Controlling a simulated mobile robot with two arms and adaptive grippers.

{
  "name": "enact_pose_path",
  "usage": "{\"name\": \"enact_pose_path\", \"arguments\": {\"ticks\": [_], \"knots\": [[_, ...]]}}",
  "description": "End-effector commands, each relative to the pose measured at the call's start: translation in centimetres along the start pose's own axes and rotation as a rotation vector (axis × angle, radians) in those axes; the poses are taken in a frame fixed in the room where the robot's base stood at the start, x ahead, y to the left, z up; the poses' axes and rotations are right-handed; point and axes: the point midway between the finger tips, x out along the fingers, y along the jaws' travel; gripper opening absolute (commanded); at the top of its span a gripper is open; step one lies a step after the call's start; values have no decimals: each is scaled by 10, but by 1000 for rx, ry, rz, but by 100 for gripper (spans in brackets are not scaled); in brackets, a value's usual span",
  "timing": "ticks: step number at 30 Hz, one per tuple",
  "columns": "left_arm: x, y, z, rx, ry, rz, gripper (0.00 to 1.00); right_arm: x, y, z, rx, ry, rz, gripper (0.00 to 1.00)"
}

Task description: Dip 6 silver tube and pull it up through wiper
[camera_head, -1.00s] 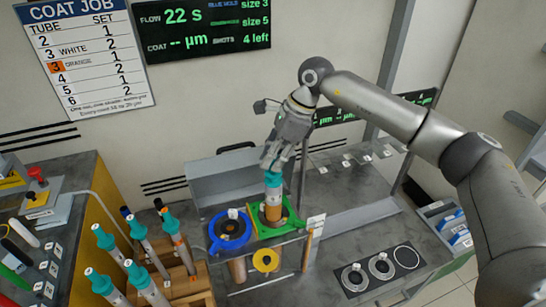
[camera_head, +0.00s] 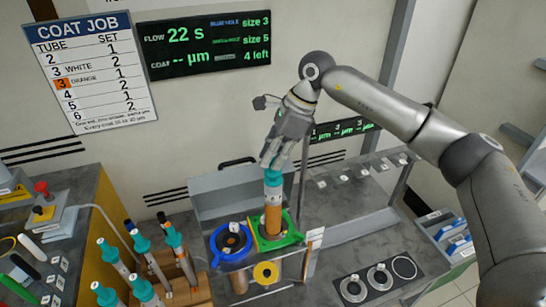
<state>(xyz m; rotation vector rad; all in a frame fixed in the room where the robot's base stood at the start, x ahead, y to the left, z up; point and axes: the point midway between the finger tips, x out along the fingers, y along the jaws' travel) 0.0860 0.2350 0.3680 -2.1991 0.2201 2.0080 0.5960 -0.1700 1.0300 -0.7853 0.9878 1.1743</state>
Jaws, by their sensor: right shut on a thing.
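My right gripper (camera_head: 273,161) is shut on the teal top of a tube (camera_head: 272,212) and holds it upright. A blue ring (camera_head: 216,256) with a dark centre sits just left of the green frame. Several silver tubes with teal tops (camera_head: 113,256) stand tilted in a wooden rack (camera_head: 200,291) at the lower left. My left gripper is not in view.
A yellow ring (camera_head: 266,273) hangs on the station's front. Flat rings lie on a black mat (camera_head: 350,291) at the lower right. A blue-filled bin (camera_head: 455,246) stands further right. The wall screen (camera_head: 204,43) reads flow 22 s, 4 left. The job sheet (camera_head: 90,75) highlights row 3, orange.

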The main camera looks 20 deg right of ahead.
Motion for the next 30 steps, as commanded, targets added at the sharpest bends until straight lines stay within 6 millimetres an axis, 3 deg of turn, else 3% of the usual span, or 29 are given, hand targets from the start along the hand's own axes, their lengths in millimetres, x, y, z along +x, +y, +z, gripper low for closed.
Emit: {"name": "enact_pose_path", "arguments": {"ticks": [21, 30], "knots": [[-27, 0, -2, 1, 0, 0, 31, -42, 0, 18, 0, -1, -1, 0], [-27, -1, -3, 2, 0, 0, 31, -43, 0, 18, 0, -1, 0, 0]]}}
